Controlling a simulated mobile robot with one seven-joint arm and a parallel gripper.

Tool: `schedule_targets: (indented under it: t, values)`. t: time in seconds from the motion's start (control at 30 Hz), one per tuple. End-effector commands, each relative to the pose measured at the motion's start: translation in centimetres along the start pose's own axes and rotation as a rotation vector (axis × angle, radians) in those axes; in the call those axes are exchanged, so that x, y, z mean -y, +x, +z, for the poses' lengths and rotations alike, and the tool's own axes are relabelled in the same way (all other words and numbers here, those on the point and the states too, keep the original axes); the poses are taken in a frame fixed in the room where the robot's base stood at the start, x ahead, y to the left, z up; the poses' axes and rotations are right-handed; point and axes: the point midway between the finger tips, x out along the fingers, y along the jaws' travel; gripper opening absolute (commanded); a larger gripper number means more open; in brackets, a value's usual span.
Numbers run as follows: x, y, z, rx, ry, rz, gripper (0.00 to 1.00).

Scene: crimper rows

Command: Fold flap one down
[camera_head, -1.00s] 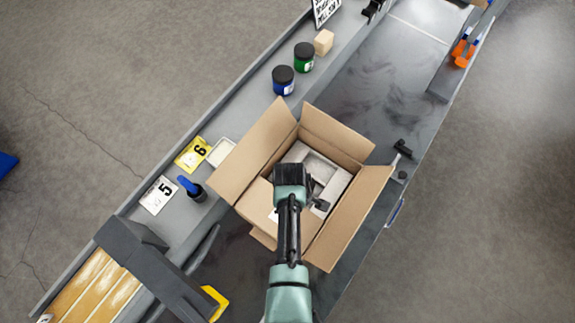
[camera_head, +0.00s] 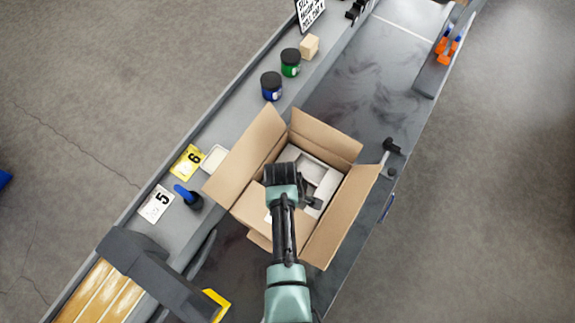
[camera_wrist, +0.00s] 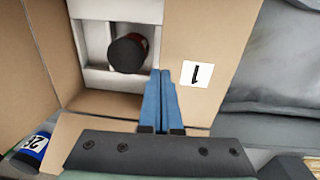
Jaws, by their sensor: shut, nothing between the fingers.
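An open cardboard box (camera_head: 330,230) stands on the dark belt. Flap one (camera_wrist: 222,40) carries a white label with "1" and shows in the wrist view right of the box opening. In the head view flap one (camera_head: 249,204) is at the near side, partly behind my arm; its exact angle is unclear. My gripper (camera_wrist: 165,75) has its blue fingers together and empty, at the border between the opening and flap one; whether they touch it is unclear. In the head view my gripper (camera_head: 281,172) hides part of the box. A dark-capped jar (camera_wrist: 127,53) sits in the white insert (camera_wrist: 95,40).
The box's left flap (camera_head: 245,155), far flap (camera_head: 326,136) and right flap (camera_head: 342,218) stand open. A blue jar (camera_head: 271,87), green jar (camera_head: 290,63) and wooden block (camera_head: 309,46) stand on the side ledge. A black clamp-like part (camera_head: 391,147) is on the right edge.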

Motion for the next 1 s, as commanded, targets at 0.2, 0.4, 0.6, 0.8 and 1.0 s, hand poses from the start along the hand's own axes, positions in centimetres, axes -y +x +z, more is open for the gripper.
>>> schedule_targets:
  t: [0.2,0.4,0.6,0.8,1.0]
  values:
    - [-0.2,-3.7,-0.8,-0.002,0.000,0.003,0.00]
    - [-0.5,-7.3,-0.8,-0.002,0.000,0.003,0.00]
    - [-0.7,-10.5,-0.8,-0.001,0.000,0.002,0.00]
    - [-0.8,-12.2,-0.8,0.000,0.000,0.001,0.00]
    - [-1.1,-12.7,-0.9,-0.006,0.004,0.008,0.00]
